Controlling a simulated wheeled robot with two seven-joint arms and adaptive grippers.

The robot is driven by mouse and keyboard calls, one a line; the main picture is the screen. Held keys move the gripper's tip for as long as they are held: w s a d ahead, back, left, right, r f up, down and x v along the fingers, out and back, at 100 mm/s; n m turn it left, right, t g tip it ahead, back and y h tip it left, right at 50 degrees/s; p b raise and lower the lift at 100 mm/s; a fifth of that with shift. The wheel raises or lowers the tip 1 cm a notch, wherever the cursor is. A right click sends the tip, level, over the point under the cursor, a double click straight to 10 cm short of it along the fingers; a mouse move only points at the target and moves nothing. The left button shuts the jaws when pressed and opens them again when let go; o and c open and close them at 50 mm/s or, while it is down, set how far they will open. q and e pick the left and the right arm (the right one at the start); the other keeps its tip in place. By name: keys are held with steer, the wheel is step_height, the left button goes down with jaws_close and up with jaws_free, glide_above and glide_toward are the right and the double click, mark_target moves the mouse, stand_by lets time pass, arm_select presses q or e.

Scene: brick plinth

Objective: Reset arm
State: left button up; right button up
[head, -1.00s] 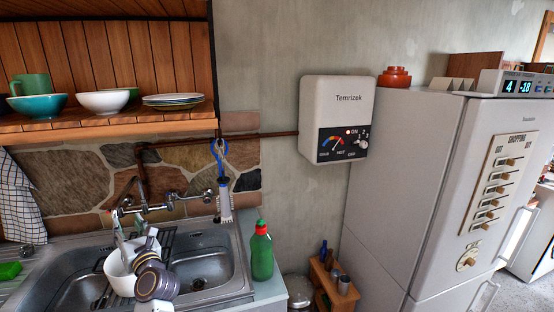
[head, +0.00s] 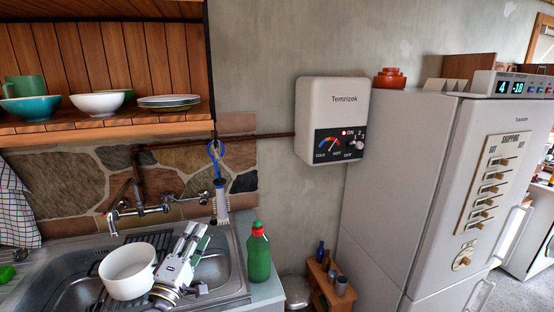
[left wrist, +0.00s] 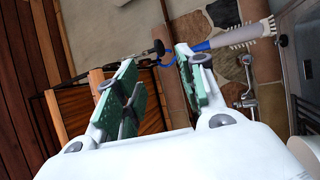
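My left gripper (head: 196,234) is over the sink, just right of the white pot (head: 128,271), with its fingers pointing up and away. In the left wrist view the gripper (left wrist: 155,58) has its two green-padded fingers apart with nothing held between them. Part of a white round thing shows at the lower right edge of that view. My right gripper is in neither view.
The metal sink (head: 232,262) lies below. A green bottle (head: 259,256) stands right of it. A brush (head: 221,203) hangs by the wall tap (head: 150,209) and shows in the left wrist view (left wrist: 236,36). A fridge (head: 395,190) stands at right.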

arm_select(q)
steer(key=s+d+f+m+g+h, duration=0.1)
steer(key=s+d+f+m+g, duration=0.25)
steer(key=f+m+g, duration=0.35)
steer(key=s+d+f+m+g+h, duration=0.1)
steer(key=s+d+f+m+g, duration=0.25)
steer(key=f, duration=0.55)
steer(key=s+a+f+m+g+y, duration=0.35)
steer(key=s+f, duration=0.25)
steer(key=s, duration=0.3)
steer(key=s+a+f+m+g+y, duration=0.2)
steer(key=s+a+f+g+y, duration=0.15)
steer(key=s+f, duration=0.45)
steer(key=s+f+g, duration=0.1)
steer(key=s+f, duration=0.1)
steer(key=f, duration=1.4)
steer(key=s+f, duration=0.3)
steer(key=f, duration=1.2)
steer(key=s+a+f, duration=0.2)
steer(key=s+f, duration=0.7)
steer(key=s, duration=0.1)
steer(key=s+a+f+g, duration=0.1)
steer(key=s+a+f, duration=0.1)
steer(key=s+f, duration=0.8)
steer(key=shift+s+a+f+m+h, duration=0.15)
steer(key=shift+s+a+m+h, duration=0.15)
steer(key=shift+s, duration=0.45)
